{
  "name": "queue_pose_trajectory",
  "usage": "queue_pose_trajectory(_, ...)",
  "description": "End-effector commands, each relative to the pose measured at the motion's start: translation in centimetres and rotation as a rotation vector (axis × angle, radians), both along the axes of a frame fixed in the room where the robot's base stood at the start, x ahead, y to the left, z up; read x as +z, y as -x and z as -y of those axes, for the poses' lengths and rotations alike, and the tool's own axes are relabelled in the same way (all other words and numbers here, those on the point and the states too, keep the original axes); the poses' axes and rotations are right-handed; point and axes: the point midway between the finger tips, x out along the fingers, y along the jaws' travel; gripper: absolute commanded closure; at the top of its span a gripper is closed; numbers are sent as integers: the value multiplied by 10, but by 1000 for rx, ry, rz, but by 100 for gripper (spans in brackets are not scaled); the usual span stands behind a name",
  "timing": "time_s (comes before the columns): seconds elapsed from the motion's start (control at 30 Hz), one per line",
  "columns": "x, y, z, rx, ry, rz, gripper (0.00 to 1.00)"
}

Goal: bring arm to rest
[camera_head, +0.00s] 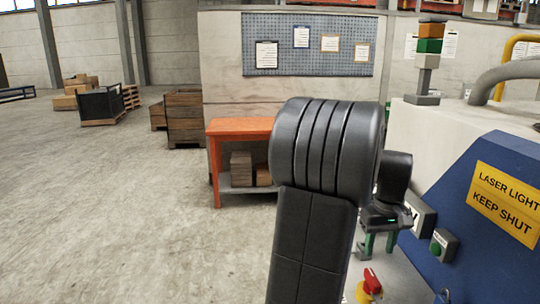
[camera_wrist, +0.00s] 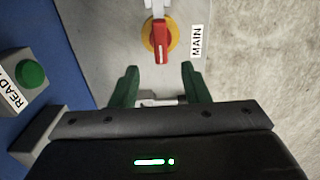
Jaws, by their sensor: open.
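My gripper (camera_head: 379,244) shows in the head view at right of centre, partly behind my dark arm links, in front of the blue and white machine. In the wrist view my gripper (camera_wrist: 160,82) has its two green fingers apart, with nothing held between the tips. Beyond the fingertips is a red rotary switch (camera_wrist: 161,42) on a yellow disc, beside a "MAIN" label (camera_wrist: 196,41). The red switch also shows low in the head view (camera_head: 372,281). My arm links hide part of the machine front.
The machine's blue panel (camera_head: 461,223) with a yellow warning sign (camera_head: 506,203) stands close at right. A green button box (camera_head: 437,246) juts from it. An orange table (camera_head: 240,127) stands behind my arm. The floor at left is clear, with crates (camera_head: 185,118) farther back.

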Motion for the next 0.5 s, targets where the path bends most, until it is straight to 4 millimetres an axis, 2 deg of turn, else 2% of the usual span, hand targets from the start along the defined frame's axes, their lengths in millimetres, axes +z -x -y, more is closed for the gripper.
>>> queue_pose_trajectory(0.03, 12, 0, 0, 0, 3, 4, 58)
queue_pose_trajectory(0.2, 45, 0, 0, 1, 3, 4, 58)
queue_pose_trajectory(0.3, 15, 1, -1, 0, -4, -5, 58)
queue_pose_trajectory(0.5, -25, 1, 0, 0, -3, -6, 58)
